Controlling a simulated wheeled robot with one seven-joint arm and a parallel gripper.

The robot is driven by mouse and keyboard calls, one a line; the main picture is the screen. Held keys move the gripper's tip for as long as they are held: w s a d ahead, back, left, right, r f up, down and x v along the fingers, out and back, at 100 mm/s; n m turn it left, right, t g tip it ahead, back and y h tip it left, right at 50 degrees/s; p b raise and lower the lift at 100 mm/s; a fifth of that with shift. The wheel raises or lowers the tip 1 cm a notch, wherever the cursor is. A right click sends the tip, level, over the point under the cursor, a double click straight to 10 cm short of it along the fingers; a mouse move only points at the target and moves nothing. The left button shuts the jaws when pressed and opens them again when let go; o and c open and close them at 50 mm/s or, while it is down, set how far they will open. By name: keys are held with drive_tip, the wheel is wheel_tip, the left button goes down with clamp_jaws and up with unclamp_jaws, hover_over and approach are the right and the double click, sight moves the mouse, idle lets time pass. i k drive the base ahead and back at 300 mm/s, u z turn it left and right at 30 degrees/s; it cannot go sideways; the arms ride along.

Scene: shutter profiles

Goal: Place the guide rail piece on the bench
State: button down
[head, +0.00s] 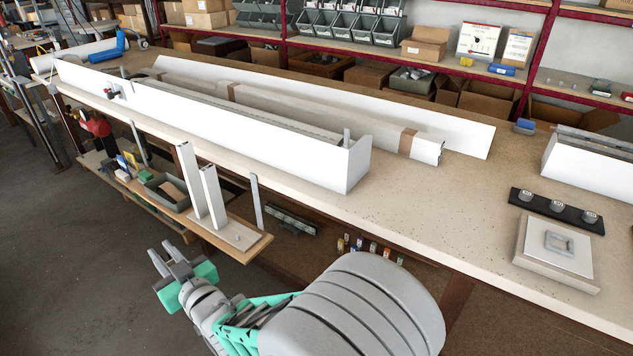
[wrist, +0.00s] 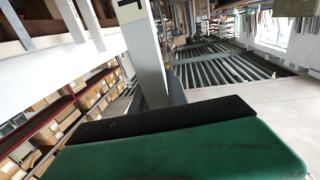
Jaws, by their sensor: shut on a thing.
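My gripper (head: 168,256), with green parts at its base, is in front of the bench, low and to the left, over the floor side. In the wrist view, a pale grey upright piece (wrist: 144,52) rises from the jaws behind the green body; I take it as the guide rail piece, held shut. In the head view the piece is hard to tell from the grey fingers. The bench (head: 430,205) has a pale top, with bare room at its front right. Two white upright profiles (head: 188,180) (head: 211,195) stand on the lower shelf.
A long white open box (head: 230,135) with long profiles behind it fills the bench's left and middle. At the right are a black strip with round parts (head: 556,208) and a square plate (head: 553,245). The lower shelf (head: 235,238) juts out below the bench.

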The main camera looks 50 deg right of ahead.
sight(411, 196)
drive_tip(key=k, duration=1.2)
drive_tip(key=z, duration=0.75)
drive_tip(key=i, duration=0.9)
drive_tip(key=u, duration=0.15)
